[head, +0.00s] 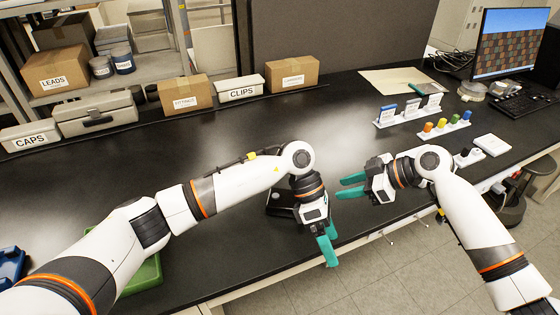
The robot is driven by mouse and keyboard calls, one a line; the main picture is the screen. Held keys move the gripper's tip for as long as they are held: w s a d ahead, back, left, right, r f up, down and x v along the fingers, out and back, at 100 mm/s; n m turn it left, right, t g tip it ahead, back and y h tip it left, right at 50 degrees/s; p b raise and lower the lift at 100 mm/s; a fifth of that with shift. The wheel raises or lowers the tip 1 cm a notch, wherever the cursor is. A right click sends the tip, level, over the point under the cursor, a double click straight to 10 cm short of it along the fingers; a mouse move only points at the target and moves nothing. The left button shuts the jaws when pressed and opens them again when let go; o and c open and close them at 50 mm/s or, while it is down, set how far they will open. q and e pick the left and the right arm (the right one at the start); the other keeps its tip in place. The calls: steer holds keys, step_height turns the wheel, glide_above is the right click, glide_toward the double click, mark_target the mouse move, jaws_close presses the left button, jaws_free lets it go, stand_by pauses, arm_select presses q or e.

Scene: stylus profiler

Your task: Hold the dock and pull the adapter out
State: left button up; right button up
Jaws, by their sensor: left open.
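My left gripper (332,250) is open and empty at the front edge of the black bench, its teal fingers pointing down. My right gripper (340,187) is open and empty to the right of and above it in the picture, its teal fingers pointing left. A dark, low object (279,203) on the bench is mostly hidden behind my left wrist; it may be the dock, but I cannot tell. A small white base (468,160) with a dark piece on it stands right of my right arm. I cannot make out the adapter for certain.
Marker-like coloured pieces stand in a white rack (445,131), with another rack (408,116) behind. A green tray (143,277) is partly under my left arm. Boxes, including CLIPS (240,92), line the back. A monitor (511,43) stands at right. The bench centre (330,120) is clear.

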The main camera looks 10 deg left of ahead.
arm_select(q)
steer(key=w+a+r+t+y, duration=0.3)
steer(key=w+a, duration=0.4)
step_height(320, 180, up, 5)
steer(key=t+y, duration=0.2)
steer(key=y, duration=0.1)
glide_above(280, 197)
steer(key=shift+m, duration=0.4)
step_height(280, 197, down, 12)
steer(key=shift+f, duration=0.1)
steer(key=c, duration=1.8)
steer(key=shift+o, duration=0.2)
arm_select(e)
steer(key=shift+c, duration=0.4)
